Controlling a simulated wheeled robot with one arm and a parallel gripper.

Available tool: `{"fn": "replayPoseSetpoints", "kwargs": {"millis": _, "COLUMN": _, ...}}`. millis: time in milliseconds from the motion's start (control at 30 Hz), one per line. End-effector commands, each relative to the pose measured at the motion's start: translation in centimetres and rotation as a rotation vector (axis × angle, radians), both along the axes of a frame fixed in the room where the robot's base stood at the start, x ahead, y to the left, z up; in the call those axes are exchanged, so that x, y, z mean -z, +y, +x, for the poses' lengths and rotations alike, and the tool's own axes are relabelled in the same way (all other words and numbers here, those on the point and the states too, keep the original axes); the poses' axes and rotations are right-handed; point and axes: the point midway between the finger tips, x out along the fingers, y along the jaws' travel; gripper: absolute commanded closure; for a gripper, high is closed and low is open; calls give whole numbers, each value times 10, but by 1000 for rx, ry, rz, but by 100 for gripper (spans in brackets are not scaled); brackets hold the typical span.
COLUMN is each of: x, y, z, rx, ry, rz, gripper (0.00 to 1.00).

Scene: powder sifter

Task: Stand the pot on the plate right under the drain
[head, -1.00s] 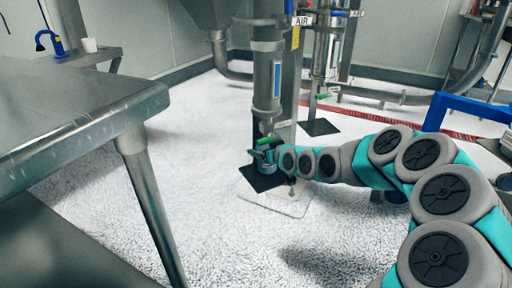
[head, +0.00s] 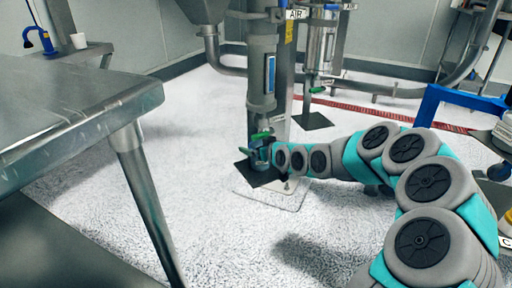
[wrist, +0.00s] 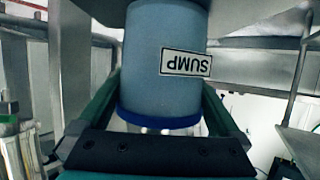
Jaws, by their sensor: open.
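The pot (wrist: 168,62) is a blue-grey cylinder with a darker blue rim and a SUMP label, upside down in the wrist view. In the head view the small bluish pot (head: 259,164) is low at the foot of the upright pipe, over the dark plate (head: 262,180). Part of it is hidden by my gripper. The drain (head: 260,137), with a green handle, is just above the pot. My gripper (wrist: 160,112) is open, with one green finger on each side of the pot. I cannot tell whether the pot's base rests fully flat on the plate.
A steel table (head: 70,110) fills the left. A blue frame (head: 430,105) is at the right. The pale floor (head: 190,150) between table and pipe is clear.

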Motion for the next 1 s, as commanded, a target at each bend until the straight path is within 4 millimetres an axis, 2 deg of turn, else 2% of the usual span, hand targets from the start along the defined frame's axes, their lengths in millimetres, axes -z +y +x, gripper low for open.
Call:
{"fn": "replayPoseSetpoints", "kwargs": {"millis": 167, "x": -9, "y": -11, "z": -12, "rx": 3, "ry": -3, "rz": 2, "gripper": 0}}
{"fn": "replayPoseSetpoints", "kwargs": {"millis": 700, "x": -41, "y": -57, "z": -80, "rx": 1, "ry": -1, "rz": 2, "gripper": 0}}
{"fn": "replayPoseSetpoints", "kwargs": {"millis": 1000, "x": -45, "y": -64, "z": -90, "rx": 1, "ry": 0, "rz": 0, "gripper": 0}}
